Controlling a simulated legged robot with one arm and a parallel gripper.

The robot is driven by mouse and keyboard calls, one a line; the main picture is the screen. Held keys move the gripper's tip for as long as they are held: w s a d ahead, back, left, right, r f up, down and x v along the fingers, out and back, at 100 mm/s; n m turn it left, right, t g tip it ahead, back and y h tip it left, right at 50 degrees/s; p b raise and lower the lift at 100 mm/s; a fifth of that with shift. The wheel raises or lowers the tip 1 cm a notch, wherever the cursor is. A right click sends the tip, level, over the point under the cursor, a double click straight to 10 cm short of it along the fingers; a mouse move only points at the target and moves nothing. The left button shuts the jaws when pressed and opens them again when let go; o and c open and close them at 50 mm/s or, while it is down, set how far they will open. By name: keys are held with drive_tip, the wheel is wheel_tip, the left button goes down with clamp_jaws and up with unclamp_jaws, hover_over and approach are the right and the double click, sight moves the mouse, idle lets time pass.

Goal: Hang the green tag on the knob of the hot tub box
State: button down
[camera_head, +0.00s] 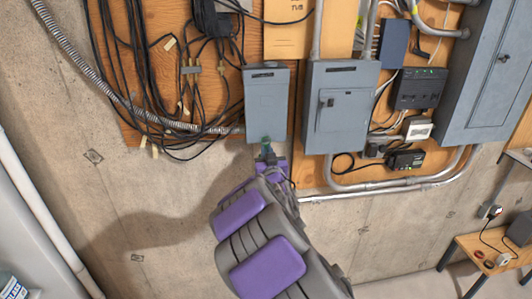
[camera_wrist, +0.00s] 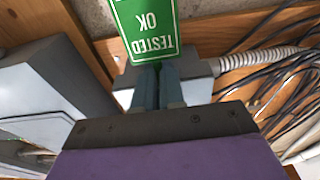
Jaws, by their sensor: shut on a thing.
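The green tag (camera_wrist: 146,28), lettered "TESTED OK", appears upside down in the wrist view, its near edge between my gripper's fingertips (camera_wrist: 157,68). My gripper (camera_head: 266,148) is shut on it. No hot tub label is readable, so I cannot tell which box is meant. The tag's far end is cut off in the wrist view.
Black cables (camera_head: 205,70) hang left of the narrow box, with a flexible grey conduit (camera_head: 75,65) crossing below them. A large grey panel (camera_head: 490,75) is at right. Small devices (camera_head: 420,88) stand between.

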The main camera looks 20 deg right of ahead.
drive_tip(key=shift+d, duration=0.4)
drive_tip(key=c, duration=1.6)
unclamp_jaws()
drive_tip(key=o, duration=0.4)
drive_tip(key=shift+a, duration=0.4)
drive_tip(key=shift+o, duration=0.2)
drive_tip(key=shift+d, duration=0.25)
drive_tip(key=r+b+v, duration=0.1)
drive_tip(key=v, duration=0.7)
drive_tip(key=shift+a, duration=0.1)
